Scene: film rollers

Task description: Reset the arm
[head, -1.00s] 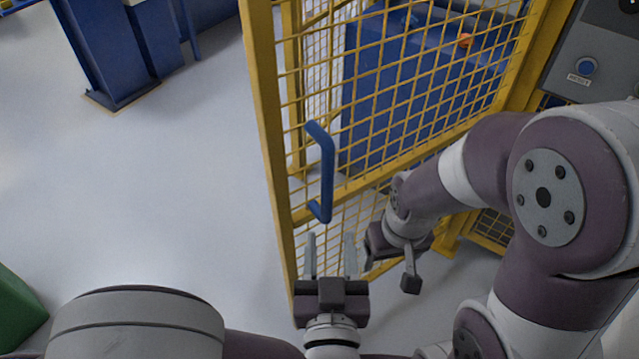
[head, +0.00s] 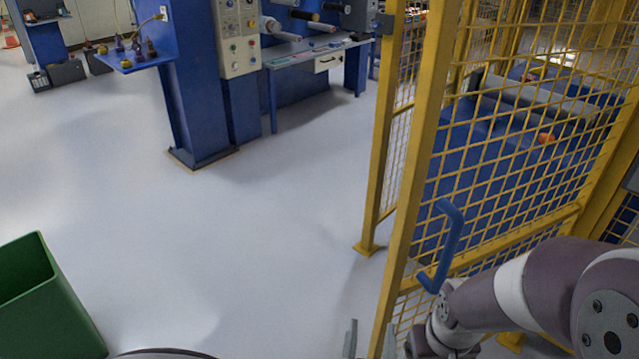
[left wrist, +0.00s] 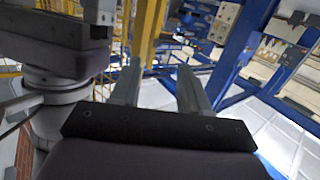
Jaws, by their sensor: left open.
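My left gripper (head: 369,342) shows only its two grey fingertips at the bottom edge of the head view, in front of the yellow mesh gate. It also shows in the left wrist view (left wrist: 158,88), where its fingers are apart with nothing between them. My right arm (head: 560,285) comes in from the lower right and bends down beside the gate's blue handle (head: 452,245). The right gripper's fingers are cut off or hidden at the bottom, so its opening does not show.
A yellow mesh fence (head: 520,150) stands close on the right, with blue machinery behind it. A green bin (head: 60,300) is at the lower left. A blue machine (head: 195,90) stands farther back. The pale floor between them is clear.

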